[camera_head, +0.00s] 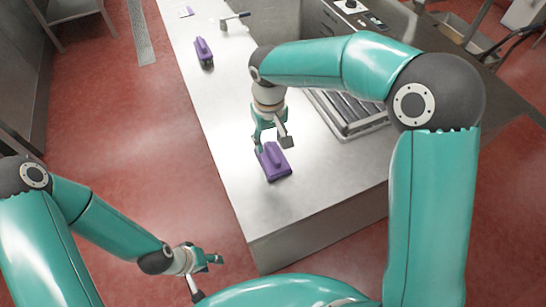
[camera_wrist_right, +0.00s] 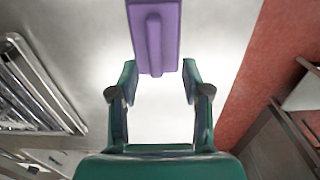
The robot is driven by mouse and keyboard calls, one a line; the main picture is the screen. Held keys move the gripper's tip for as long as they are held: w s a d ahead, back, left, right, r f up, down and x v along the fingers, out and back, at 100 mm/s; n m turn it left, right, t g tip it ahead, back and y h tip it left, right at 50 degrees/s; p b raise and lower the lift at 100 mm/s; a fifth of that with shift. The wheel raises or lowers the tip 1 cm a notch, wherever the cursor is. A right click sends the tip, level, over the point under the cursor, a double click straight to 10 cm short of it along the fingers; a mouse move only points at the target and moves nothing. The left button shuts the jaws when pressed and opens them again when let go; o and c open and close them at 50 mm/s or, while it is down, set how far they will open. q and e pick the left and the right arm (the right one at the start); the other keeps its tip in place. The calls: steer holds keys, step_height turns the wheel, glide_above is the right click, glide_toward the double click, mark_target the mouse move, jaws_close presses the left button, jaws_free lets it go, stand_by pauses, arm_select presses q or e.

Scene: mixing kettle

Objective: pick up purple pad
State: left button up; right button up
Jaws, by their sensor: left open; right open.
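A purple pad (camera_head: 274,162) with a raised grip lies on the metal counter near its front left edge. It also shows in the right wrist view (camera_wrist_right: 154,35) at the top, just beyond and between my open fingers. My right gripper (camera_head: 271,141) is above the pad, pointing down, open and empty. In the right wrist view the fingers (camera_wrist_right: 157,85) stand apart with bare counter between them. My left gripper (camera_head: 206,272) is open and empty, low over the red floor at the left of the counter.
The metal counter (camera_head: 225,125) is clear around the near pad. A ridged metal tray (camera_head: 345,113) sits right of it, behind my right arm. A tap-like metal fixture (camera_head: 234,20) stands near the far pad. Red floor (camera_head: 120,140) lies left of the counter.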

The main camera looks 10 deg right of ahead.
mark_target(272, 152)
steer(key=shift+s+d+f+p, duration=0.1)
steer(key=shift+d+f+p, duration=0.1)
steer(key=shift+f, duration=1.1)
steer(key=shift+d+f+p, duration=0.1)
steer(key=shift+f+p, duration=0.1)
steer(key=shift+f, duration=1.05)
jaws_close()
